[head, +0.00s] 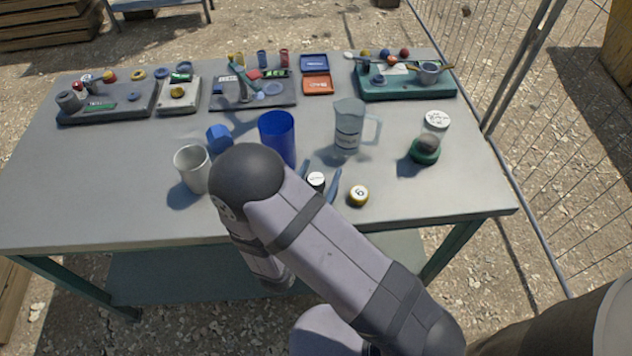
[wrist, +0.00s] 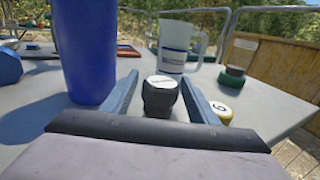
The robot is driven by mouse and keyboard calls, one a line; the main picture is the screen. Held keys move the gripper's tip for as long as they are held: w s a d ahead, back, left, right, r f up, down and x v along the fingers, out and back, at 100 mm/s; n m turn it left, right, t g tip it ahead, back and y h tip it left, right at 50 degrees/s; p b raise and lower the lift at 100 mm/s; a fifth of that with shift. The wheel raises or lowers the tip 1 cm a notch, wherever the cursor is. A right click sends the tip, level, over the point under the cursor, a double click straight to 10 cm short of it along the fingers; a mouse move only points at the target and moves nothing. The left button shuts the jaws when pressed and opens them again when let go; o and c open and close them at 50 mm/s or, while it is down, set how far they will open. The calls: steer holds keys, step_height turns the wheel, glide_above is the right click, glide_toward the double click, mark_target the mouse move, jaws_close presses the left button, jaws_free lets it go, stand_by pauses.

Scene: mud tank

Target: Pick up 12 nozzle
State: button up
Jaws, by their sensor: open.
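A small black round piece with a white labelled top (head: 316,180), likely the 12 nozzle, stands upright near the table's front edge. It also shows in the wrist view (wrist: 160,98); its label is too small to read. My gripper (wrist: 160,77) is open, with one blue-grey finger on each side of the piece. There appears to be a gap on both sides, so I cannot tell of any contact. A yellow piece with a white top marked like a 6 or 9 (head: 359,194) stands just right of the right finger, also in the wrist view (wrist: 222,113).
A tall blue cup (head: 277,138) stands close left of the fingers. A clear jug (head: 348,128) is behind, and a grey mug (head: 193,168) is left. A green-based piece (head: 425,152) is right. Trays with small parts line the back of the table (head: 110,200).

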steer(key=shift+x, duration=1.05)
steer(key=shift+c, duration=0.6)
steer(key=c, duration=1)
steer(key=shift+r, duration=0.15)
steer(key=shift+r, duration=4.9)
